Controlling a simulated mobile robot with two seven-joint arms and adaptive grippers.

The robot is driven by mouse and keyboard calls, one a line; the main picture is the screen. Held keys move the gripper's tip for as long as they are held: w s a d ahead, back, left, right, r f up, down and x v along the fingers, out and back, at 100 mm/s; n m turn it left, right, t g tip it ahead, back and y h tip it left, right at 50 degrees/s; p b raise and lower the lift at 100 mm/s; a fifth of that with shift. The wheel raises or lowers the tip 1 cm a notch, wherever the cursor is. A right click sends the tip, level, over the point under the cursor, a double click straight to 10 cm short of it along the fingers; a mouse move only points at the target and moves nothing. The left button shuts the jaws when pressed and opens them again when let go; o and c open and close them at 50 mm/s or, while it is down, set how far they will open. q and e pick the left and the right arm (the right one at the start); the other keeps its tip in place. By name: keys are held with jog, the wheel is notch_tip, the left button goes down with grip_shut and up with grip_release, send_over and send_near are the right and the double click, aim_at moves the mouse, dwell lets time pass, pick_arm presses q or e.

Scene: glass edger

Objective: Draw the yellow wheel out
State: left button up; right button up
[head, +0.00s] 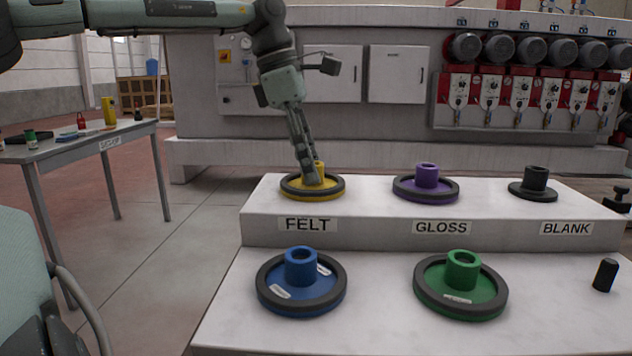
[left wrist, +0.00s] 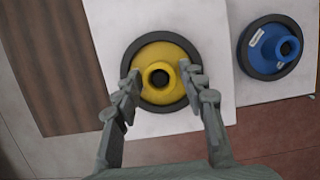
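The yellow wheel (head: 330,187), with a black rim and a yellow hub, lies on the raised back step above the FELT label. In the left wrist view the yellow wheel (left wrist: 162,60) lies flat, its hub between my left fingers. My left gripper (head: 312,178) is down at the yellow wheel, its fingers reaching over the disc beside the hub. In the left wrist view the left gripper (left wrist: 160,82) has its fingers spread apart, with a gap visible on both sides of the hub. My right gripper is not in view.
A purple wheel (head: 426,186) and a black hub piece (head: 534,187) share the back step (head: 380,232). A blue wheel (head: 300,284) and a green wheel (head: 461,285) lie on the lower front surface, with a black peg (head: 605,275) at right. A side table (head: 75,145) stands left.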

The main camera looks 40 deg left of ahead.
pick_arm(q)
grip_shut()
jog(key=shift+r+p, duration=0.65)
jog(key=shift+p, duration=0.05)
jog(key=shift+r, duration=0.15)
dwell(0.4)
jog(key=shift+r+p, duration=0.35)
jog(key=shift+r, duration=2.4)
jog(key=shift+r, duration=2)
